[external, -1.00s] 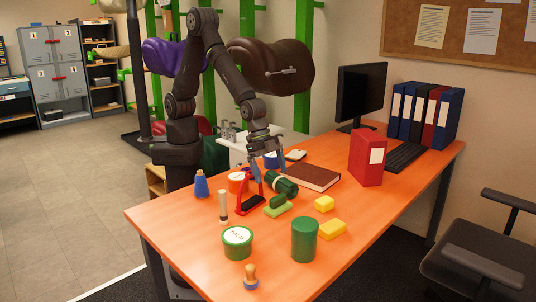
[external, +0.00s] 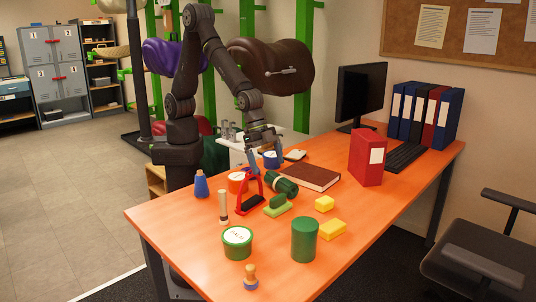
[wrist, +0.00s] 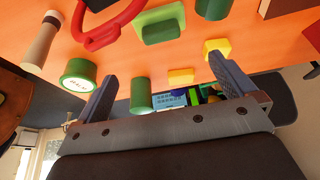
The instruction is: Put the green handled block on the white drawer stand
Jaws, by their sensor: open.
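The green handled block (external: 278,206) lies on the orange desk, just right of a red-framed tool with a black base (external: 250,202). In the wrist view the block (wrist: 160,24) is at the top middle, beyond my fingertips. My gripper (external: 264,165) is open and empty above the back part of the desk, behind the block and apart from it. Its two spread fingers also show in the wrist view (wrist: 164,78). The white drawer stand (external: 234,152) is behind the desk's back edge, partly hidden by my arm, with small grey items on top.
Near the block are a dark green roll (external: 283,184), a brown book (external: 313,177), yellow blocks (external: 324,203), a green cylinder (external: 305,240), a green tin (external: 237,243) and a wooden-handled tool (external: 223,207). A red binder (external: 367,158) stands right. The desk's front right is clear.

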